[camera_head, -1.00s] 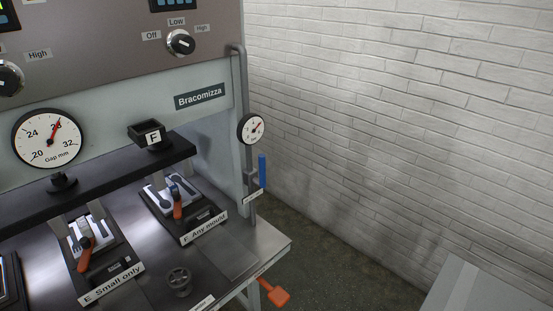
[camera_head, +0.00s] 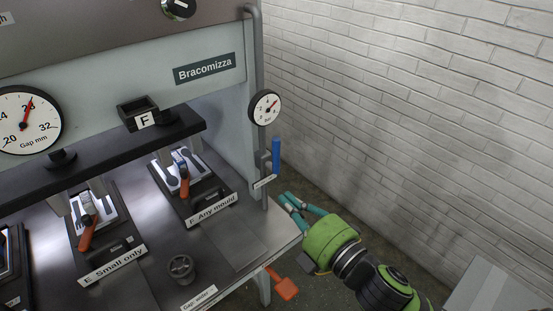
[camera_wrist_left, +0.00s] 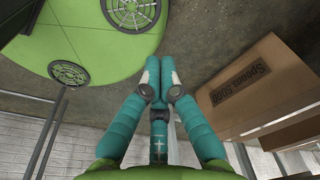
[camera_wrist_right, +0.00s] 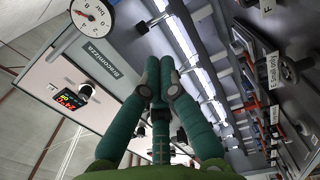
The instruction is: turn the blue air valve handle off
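The blue air valve handle (camera_head: 276,155) stands upright beside the grey vertical pipe (camera_head: 262,185) at the right side of the press, below a small round gauge (camera_head: 265,107). My right gripper (camera_head: 286,200) is just below and to the right of the handle, apart from it in the picture. Its green-teal fingers are together and hold nothing, as the right wrist view (camera_wrist_right: 160,66) shows. I cannot make out the handle in that view. My left gripper (camera_wrist_left: 160,65) shows only in the left wrist view, fingers together and empty, pointing at the floor.
The press table edge (camera_head: 285,238) lies left of my right gripper, with an orange paddle (camera_head: 284,287) below it. A white brick wall (camera_head: 420,120) stands to the right. A cardboard box (camera_wrist_left: 270,90) is beside my left gripper.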

